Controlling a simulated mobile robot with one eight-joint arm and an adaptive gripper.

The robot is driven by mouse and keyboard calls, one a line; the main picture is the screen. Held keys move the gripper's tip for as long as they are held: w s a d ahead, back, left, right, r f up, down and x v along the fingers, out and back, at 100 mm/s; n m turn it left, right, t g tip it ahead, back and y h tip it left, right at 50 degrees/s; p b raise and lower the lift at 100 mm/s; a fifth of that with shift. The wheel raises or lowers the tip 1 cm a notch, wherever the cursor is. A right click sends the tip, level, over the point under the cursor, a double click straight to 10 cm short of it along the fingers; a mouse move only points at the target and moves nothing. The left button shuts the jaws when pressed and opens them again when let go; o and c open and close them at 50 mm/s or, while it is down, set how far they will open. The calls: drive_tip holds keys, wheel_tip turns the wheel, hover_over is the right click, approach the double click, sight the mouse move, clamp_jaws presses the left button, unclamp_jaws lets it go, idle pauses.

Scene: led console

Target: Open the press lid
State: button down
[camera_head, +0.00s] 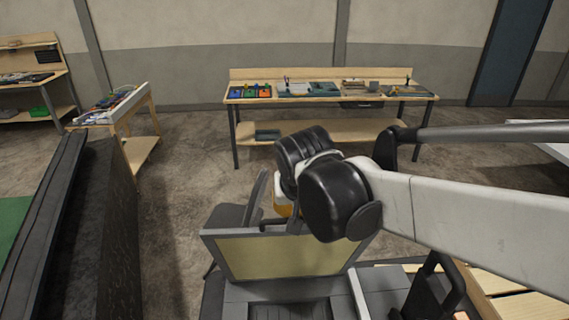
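The press lid (285,258) is a grey frame around a yellowish panel at the lower centre. It stands tilted up from the grey press base (285,313), with its panel facing me. My white arm with black joints reaches in from the right and bends down behind the lid's top edge. Dark grey parts that look like my gripper (262,212) show just behind that edge. My arm's black joint hides most of this area. I cannot tell whether the fingers touch the lid or are open or shut.
A dark, rough-sided block (105,225) stands close on the left. A wooden workbench (330,95) with trays and tools is at the back. A smaller table (118,105) stands at the back left. Wooden slats (495,285) lie at the lower right. Floor is clear between the press and the workbench.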

drive_tip(key=shift+t, duration=0.6)
drive_tip(key=s, duration=0.1)
drive_tip(key=s+f, duration=0.1)
drive_tip(key=s, duration=0.1)
drive_tip(key=s+f, duration=0.1)
drive_tip(key=s, duration=0.1)
drive_tip(key=w, duration=0.1)
drive_tip(key=w+r, duration=0.1)
drive_tip(key=w+b, duration=0.1)
drive_tip(key=shift+w+r, duration=0.3)
drive_tip(key=shift+r, duration=0.05)
drive_tip(key=v, duration=0.8)
drive_tip(key=w+a+r+n, duration=0.2)
drive_tip(key=w+a+r, duration=0.2)
drive_tip(key=w+a, duration=0.35)
drive_tip(key=p+x, duration=0.2)
drive_tip(key=x, duration=0.8)
drive_tip(key=shift+y, duration=0.4)
drive_tip(key=shift+s+d+f+p, duration=0.1)
drive_tip(key=shift+s+f, duration=0.1)
drive_tip(key=shift+s, duration=0.45)
drive_tip(key=shift+s+d+f+p, duration=0.1)
drive_tip(key=shift+s+f, duration=0.15)
drive_tip(key=shift+s, duration=0.35)
drive_tip(key=shift+s+f+p, duration=0.1)
drive_tip(key=shift+s+f, duration=0.1)
drive_tip(key=shift+s, duration=0.45)
